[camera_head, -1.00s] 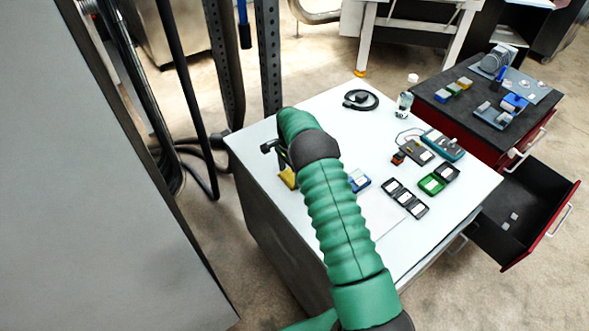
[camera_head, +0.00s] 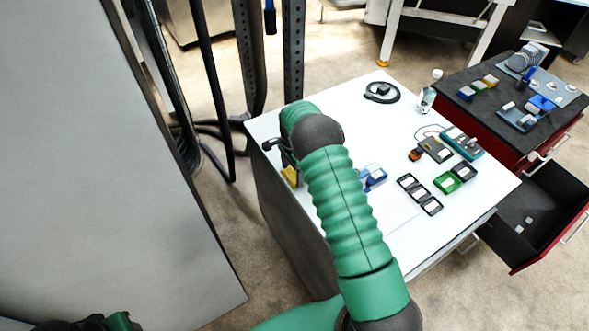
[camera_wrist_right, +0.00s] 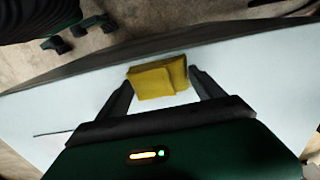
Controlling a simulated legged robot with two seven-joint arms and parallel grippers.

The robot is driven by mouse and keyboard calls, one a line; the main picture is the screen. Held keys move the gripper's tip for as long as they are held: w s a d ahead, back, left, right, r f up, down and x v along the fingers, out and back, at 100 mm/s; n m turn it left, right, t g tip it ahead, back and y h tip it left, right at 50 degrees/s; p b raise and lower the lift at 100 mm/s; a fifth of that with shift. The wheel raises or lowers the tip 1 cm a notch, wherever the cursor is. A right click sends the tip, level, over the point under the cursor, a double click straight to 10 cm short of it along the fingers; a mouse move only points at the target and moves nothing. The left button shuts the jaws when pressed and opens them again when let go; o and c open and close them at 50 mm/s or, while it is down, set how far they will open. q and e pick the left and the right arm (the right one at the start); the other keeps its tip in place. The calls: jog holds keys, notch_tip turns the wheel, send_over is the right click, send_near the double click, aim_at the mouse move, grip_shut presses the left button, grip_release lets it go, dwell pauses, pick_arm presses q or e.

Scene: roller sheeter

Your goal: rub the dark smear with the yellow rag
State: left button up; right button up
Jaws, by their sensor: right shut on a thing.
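The yellow rag (camera_wrist_right: 157,80) is folded and sits between the two dark fingers of my right gripper (camera_wrist_right: 160,86) in the right wrist view. The gripper is shut on it, low over the white table top (camera_wrist_right: 250,72). In the head view, the right gripper (camera_head: 280,155) is near the table's left edge, with a bit of yellow rag (camera_head: 290,176) showing below it. I cannot make out the dark smear; my right arm covers part of the table.
A blue item (camera_head: 372,177), a row of dark trays (camera_head: 419,194), a green box (camera_head: 447,182) and a meter (camera_head: 461,143) lie right of my arm. A black coil (camera_head: 381,92) and a small jar (camera_head: 427,100) stand farther back. An open drawer (camera_head: 530,215) juts out at right.

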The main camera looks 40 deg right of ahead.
aim_at(293, 173)
jog(key=shift+d+r+p, duration=0.1)
jog(key=shift+r+p, duration=2)
jog(key=shift+r, duration=1.05)
jog(key=shift+f, duration=0.1)
notch_tip(293, 173, up, 3)
jog(key=shift+r+p, duration=0.1)
jog(key=shift+p, duration=0.85)
